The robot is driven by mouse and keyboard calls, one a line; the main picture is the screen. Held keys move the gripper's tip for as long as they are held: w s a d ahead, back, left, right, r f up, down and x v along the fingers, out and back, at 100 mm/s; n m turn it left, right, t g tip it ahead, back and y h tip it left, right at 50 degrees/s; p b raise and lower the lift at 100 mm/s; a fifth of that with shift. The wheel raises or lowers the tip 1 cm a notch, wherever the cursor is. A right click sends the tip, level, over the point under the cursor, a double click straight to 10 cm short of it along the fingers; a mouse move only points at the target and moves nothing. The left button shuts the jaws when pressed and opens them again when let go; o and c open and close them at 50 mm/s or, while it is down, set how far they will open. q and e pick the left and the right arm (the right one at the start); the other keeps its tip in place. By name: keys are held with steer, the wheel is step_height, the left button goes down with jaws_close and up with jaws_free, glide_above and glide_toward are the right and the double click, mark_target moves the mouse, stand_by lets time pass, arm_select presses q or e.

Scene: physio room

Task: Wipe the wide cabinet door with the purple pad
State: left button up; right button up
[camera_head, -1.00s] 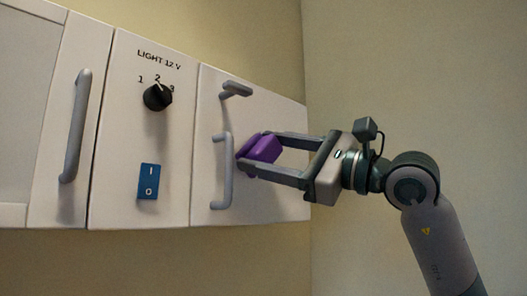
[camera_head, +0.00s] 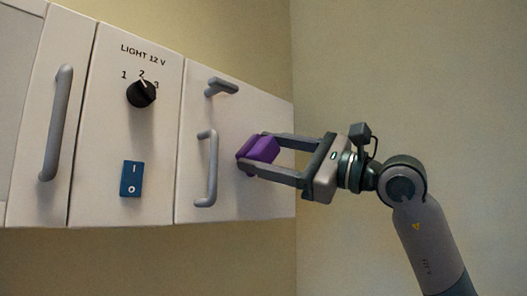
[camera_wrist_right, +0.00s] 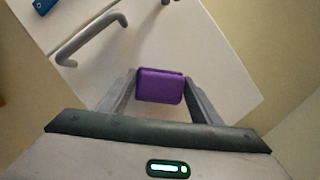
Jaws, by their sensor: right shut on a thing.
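The purple pad (camera_head: 258,149) is held between the fingertips of my right gripper (camera_head: 262,158), which is shut on it. The pad is at the pale cabinet door (camera_head: 250,204) on the right, just right of its grey bar handle (camera_head: 208,168). I cannot tell for sure whether it touches the door. In the right wrist view the pad (camera_wrist_right: 160,86) sits between the two fingers in front of the door (camera_wrist_right: 200,50), with the handle (camera_wrist_right: 92,38) up and to the left. My left gripper is not in view.
A small grey latch handle (camera_head: 221,87) sticks out above the bar handle. Left of the door is a panel with a black knob (camera_head: 141,94) and a blue rocker switch (camera_head: 131,178). Another bar handle (camera_head: 57,123) stands further left. Bare wall lies to the right.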

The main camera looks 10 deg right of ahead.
mark_target(277, 156)
steer(key=shift+w+d, duration=0.45)
steer(key=shift+d, duration=0.25)
steer(key=shift+w+d, duration=0.45)
steer(key=shift+d, duration=0.25)
steer(key=shift+w+p, duration=0.1)
steer(key=shift+p, duration=0.2)
steer(key=shift+w+d+p, duration=0.25)
steer(key=shift+w+d, duration=0.25)
steer(key=shift+d, duration=0.3)
steer(key=shift+w+d+p, duration=0.25)
steer(key=shift+w+d, duration=0.2)
steer(key=shift+d, duration=0.3)
steer(key=shift+w+d+p, duration=0.35)
steer(key=shift+w+d, duration=0.2)
steer(key=shift+d, duration=0.25)
steer(key=shift+w+d+p, duration=0.3)
steer(key=shift+w+d, duration=0.25)
steer(key=shift+d, duration=0.25)
steer(key=shift+s+a, duration=0.1)
steer(key=shift+s+a+b, duration=0.4)
steer(key=shift+s+a, duration=0.1)
steer(key=shift+a, duration=0.3)
steer(key=shift+s+a+b, duration=0.35)
steer(key=shift+s+a, duration=0.15)
steer(key=shift+a, duration=0.25)
